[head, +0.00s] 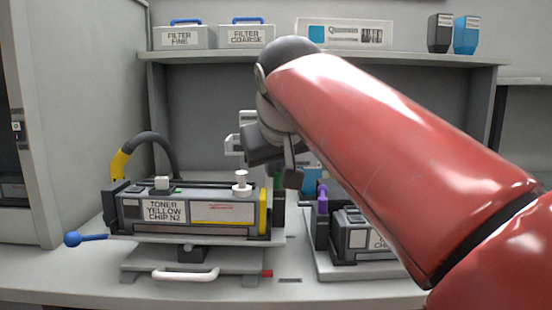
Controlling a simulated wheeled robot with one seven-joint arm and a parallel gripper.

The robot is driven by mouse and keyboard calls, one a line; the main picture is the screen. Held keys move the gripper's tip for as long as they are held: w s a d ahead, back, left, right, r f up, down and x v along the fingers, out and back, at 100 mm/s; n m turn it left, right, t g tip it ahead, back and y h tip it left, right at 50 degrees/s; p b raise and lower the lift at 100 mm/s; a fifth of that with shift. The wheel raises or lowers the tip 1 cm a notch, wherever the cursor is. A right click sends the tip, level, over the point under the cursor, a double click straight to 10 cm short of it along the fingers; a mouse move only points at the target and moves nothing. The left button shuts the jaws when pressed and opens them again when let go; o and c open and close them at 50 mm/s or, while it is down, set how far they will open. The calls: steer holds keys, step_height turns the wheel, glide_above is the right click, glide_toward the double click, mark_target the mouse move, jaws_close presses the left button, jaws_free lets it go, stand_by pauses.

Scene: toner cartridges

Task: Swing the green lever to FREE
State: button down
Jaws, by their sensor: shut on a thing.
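The green lever (279,190) stands at the right end of the yellow toner cartridge's cradle, just past the yellow end cap. Only a dark green strip of it shows. My gripper (287,176) comes down from above at its top, with a dark finger beside it, and is shut on it. The other finger and the grip itself are mostly hidden by my wrist. No FREE mark is readable from here. The cartridge (163,211), labelled TONER YELLOW CHIP N2, lies level in the cradle.
A blue ball-ended lever (73,239) sticks out left of the cradle, above a white handle (186,275). A purple lever (322,200) and another cartridge (354,237) stand to the right, partly behind my red arm. A shelf (215,55) with filter boxes runs above.

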steer(key=shift+a+f+m+h, duration=0.1)
steer(key=shift+a+m+h, duration=0.05)
steer(key=shift+m+h, duration=0.4)
steer(key=shift+m, duration=0.25)
steer(key=c, duration=1.4)
jaws_free()
steer(key=shift+c, duration=0.2)
steer(key=v, duration=0.7)
steer(key=shift+s+r, duration=0.25)
steer(key=shift+r, duration=0.05)
